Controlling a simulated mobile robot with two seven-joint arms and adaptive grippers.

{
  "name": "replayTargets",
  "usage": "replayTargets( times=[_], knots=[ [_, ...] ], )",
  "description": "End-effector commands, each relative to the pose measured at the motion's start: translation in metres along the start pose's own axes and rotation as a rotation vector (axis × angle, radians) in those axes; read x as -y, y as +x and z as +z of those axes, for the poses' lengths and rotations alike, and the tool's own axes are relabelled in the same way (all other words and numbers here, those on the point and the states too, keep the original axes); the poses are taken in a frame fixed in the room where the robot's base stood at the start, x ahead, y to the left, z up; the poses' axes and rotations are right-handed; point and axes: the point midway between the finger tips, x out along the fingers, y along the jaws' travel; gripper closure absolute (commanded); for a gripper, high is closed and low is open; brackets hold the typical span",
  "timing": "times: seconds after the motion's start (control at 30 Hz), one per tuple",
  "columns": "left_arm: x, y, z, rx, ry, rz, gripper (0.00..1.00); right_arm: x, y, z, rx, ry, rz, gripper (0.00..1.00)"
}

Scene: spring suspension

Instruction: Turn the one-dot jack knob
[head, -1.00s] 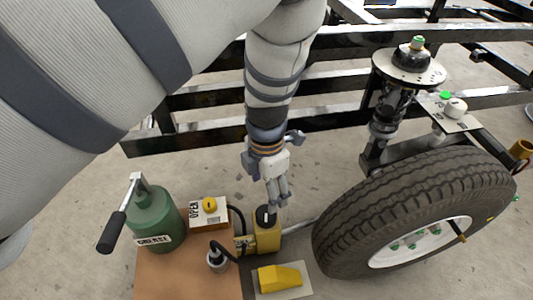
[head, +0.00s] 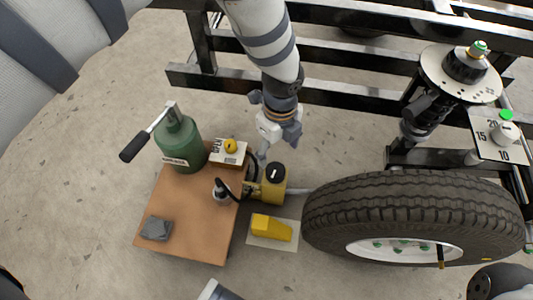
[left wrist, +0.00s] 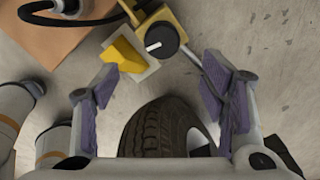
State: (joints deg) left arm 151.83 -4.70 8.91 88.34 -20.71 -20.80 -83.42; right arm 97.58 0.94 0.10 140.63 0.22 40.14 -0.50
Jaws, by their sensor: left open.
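The yellow jack (head: 268,190) stands on the floor beside the wooden board. A round black knob (head: 275,171) with a white line mark sits on its top; dots cannot be made out. In the left wrist view the knob (left wrist: 162,40) shows at the upper middle, beyond and between my fingers. My left gripper (head: 276,148) is open and empty, just behind the knob in the head view and apart from it. Its two purple-padded fingers (left wrist: 160,88) are spread wide in the left wrist view.
A tyre (head: 410,205) stands right of the jack. A yellow wedge (head: 271,227) lies on a pale plate in front. The board (head: 190,235) carries a green grease pump (head: 178,142) and a box with a yellow button (head: 231,146). A black frame (head: 335,95) runs behind.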

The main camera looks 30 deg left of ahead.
Motion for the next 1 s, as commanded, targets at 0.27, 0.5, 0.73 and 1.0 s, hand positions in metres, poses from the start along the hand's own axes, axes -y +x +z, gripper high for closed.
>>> replayTargets(
  times=[0.27,0.5,0.73,1.0],
  knots=[
    [0.004,0.028,-0.003,0.0,0.19,-0.008,0.34,0.0,0.008,-0.004,0.02,-0.002,0.0,0.6],
    [0.004,0.091,-0.003,0.0,0.185,-0.007,0.34,0.0,0.026,-0.014,0.06,-0.008,0.002,0.6],
    [0.005,0.119,-0.003,0.002,0.183,-0.011,0.34,0.002,0.032,-0.021,0.065,-0.011,0.001,0.6],
    [0.005,0.12,-0.002,0.003,0.183,-0.013,0.34,0.002,0.032,-0.021,0.065,-0.012,0.0,0.6]
  ],
)
